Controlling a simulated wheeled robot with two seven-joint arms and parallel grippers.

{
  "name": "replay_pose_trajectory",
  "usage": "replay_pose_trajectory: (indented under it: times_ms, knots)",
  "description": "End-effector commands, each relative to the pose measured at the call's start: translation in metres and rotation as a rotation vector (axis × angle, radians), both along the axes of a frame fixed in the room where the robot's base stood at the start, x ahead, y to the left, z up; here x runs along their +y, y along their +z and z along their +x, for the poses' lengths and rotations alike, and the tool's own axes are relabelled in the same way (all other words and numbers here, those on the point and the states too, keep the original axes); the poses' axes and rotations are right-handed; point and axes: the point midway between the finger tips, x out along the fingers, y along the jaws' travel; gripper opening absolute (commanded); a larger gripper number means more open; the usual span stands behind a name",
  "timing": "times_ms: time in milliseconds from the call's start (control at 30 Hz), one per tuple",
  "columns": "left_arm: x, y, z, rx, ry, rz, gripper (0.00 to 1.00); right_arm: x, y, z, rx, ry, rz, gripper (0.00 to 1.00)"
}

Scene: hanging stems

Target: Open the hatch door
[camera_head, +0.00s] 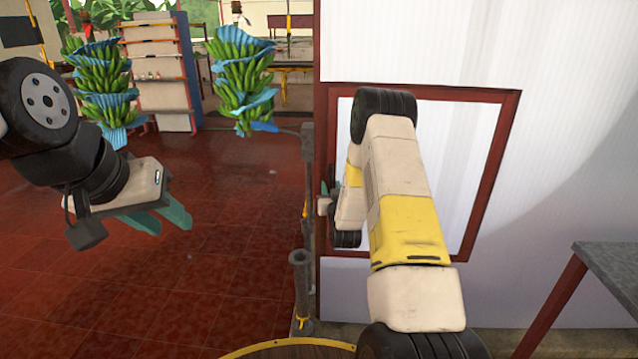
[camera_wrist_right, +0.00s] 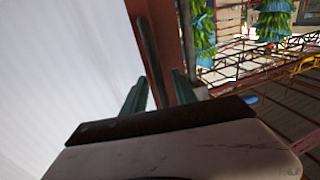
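The hatch door (camera_head: 468,150) is a white panel in a dark red frame, set in the white wall. It looks closed. My right arm covers much of its left part. My right gripper (camera_head: 326,192) is at the door's left edge and mostly hidden by my wrist in the head view. In the right wrist view its green fingers (camera_wrist_right: 158,78) stand apart, with a dark upright bar (camera_wrist_right: 150,55), perhaps the handle, between them in the picture. I cannot tell if they touch it. My left gripper (camera_head: 170,221) hangs over the floor at left, fingers apart and empty.
Banana bunches with blue covers (camera_head: 241,82) hang at the back left, near a shelf rack (camera_head: 160,65). A grey post (camera_head: 302,290) stands left of the wall. A grey table (camera_head: 615,262) is at the right. The red tiled floor (camera_head: 235,260) at left is clear.

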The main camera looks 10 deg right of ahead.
Motion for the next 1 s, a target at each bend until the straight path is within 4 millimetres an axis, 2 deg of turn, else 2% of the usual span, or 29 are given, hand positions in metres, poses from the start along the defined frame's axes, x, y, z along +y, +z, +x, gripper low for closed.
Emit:
replay_pose_trajectory:
  times_ms: [100,367,533,567,1000]
  knots:
    - [0.0,0.0,0.0,0.0,0.0,0.0,0.36,-0.0004,0.0,0.0074,0.0,0.0,0.0,0.34]
    - [0.0,0.0,0.0,0.0,0.0,0.0,0.36,-0.0005,0.0001,0.0089,0.001,0.0,0.001,0.34]
    - [0.0,0.0,0.0,0.0,0.0,0.0,0.36,-0.0006,0.0002,0.0088,0.001,0.0,0.001,0.03]
    - [0.0,0.0,0.0,0.0,0.0,0.0,0.36,-0.0006,0.0002,0.0088,0.001,0.0,0.001,0.0]
    - [0.0,0.0,0.0,0.0,0.0,0.0,0.36,-0.0006,0.0004,0.0087,0.001,0.0,0.0,0.0]
